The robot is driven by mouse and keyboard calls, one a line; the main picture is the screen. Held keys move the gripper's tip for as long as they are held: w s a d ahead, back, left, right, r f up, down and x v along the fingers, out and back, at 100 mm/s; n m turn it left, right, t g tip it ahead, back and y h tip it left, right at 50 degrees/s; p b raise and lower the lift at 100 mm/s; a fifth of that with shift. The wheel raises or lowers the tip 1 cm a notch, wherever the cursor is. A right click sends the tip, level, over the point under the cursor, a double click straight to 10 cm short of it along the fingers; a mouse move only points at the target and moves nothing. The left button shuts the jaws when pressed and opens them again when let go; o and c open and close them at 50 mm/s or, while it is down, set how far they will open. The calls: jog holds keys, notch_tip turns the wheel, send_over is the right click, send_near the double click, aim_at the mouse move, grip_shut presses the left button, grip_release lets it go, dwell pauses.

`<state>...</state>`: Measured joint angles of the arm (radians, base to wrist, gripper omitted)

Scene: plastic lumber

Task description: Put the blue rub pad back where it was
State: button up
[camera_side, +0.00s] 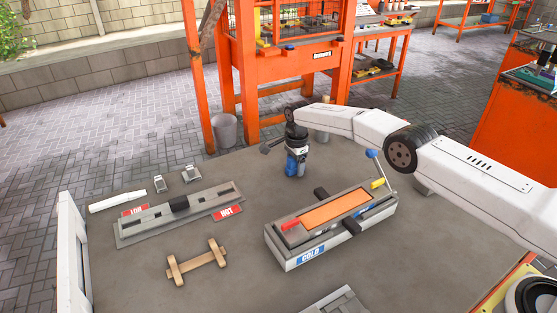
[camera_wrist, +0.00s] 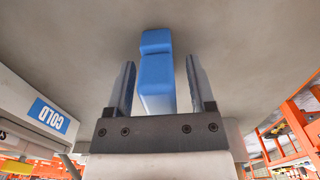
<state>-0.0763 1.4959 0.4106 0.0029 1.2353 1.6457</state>
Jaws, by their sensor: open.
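The blue rub pad (camera_side: 291,168) is at the table's far side, behind the COLD unit, under my gripper (camera_side: 297,155). In the wrist view the blue pad (camera_wrist: 156,78) lies between the two fingers of my gripper (camera_wrist: 160,72). The fingers are open, with a gap visible on each side of the pad. The gripper points down, and its fingers partly hide the pad in the side view. Whether the pad's base rests on the table is hard to tell.
The COLD unit (camera_side: 286,257), with an orange top, stands in front of the gripper. A grey HOT unit (camera_side: 150,229) is at left, near a white tube (camera_side: 117,201) and two small metal blocks. A wooden piece (camera_side: 196,262) lies in front. The table between is clear.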

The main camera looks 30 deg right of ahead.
jog(key=shift+r, duration=0.15)
jog(key=shift+r, duration=6)
jog(key=shift+r, duration=0.1)
jog(key=s+d+n+t, duration=0.1)
jog(key=s+n, duration=0.8)
jog(key=s, duration=0.9)
jog(key=s+d+r+n+t, duration=0.1)
jog(key=s+d+n, duration=0.3)
jog(key=s+n, duration=0.5)
jog(key=s, duration=1)
jog(key=shift+r+t, duration=0.3)
